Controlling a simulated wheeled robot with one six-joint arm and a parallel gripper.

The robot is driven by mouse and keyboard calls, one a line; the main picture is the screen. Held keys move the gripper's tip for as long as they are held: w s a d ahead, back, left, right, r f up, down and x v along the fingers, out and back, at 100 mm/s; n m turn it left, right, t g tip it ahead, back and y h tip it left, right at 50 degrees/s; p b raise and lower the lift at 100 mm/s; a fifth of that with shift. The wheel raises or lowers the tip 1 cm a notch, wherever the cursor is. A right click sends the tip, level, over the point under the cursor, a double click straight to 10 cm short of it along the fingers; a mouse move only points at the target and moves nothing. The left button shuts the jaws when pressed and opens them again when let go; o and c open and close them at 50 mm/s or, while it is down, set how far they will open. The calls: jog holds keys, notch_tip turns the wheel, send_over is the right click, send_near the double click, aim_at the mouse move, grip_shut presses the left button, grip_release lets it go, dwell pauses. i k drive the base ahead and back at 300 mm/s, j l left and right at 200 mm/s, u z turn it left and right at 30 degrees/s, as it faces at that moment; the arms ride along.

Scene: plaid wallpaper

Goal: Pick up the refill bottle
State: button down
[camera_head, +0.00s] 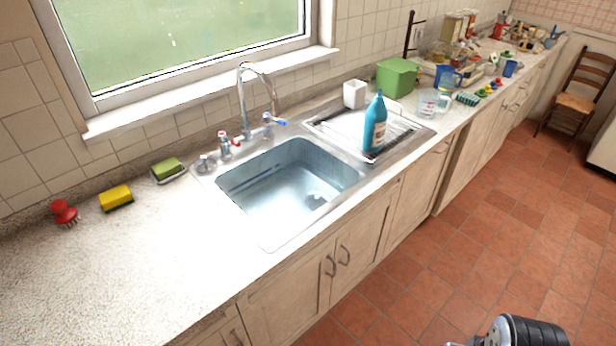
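A blue bottle with a pale label (375,125), likely the refill bottle, stands upright on the drainboard (330,128) to the right of the sink. Nothing touches it from above. Part of my arm shows at the bottom right edge, over the floor and well apart from the bottle. My gripper's fingers are not in view.
The sink (290,180) with its tall tap (243,95) lies left of the bottle. A white cup (354,94), a green box (397,76) and a clear glass (427,102) stand near the bottle. Brown floor tiles (430,270) are clear in front of the cabinets.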

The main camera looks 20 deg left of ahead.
aim_at(376, 116)
jog(key=i+j+z, duration=0.35)
jog(key=i, duration=0.3)
jog(key=i+j+z, duration=0.3)
jog(key=i+j, duration=0.25)
jog(key=j, duration=0.15)
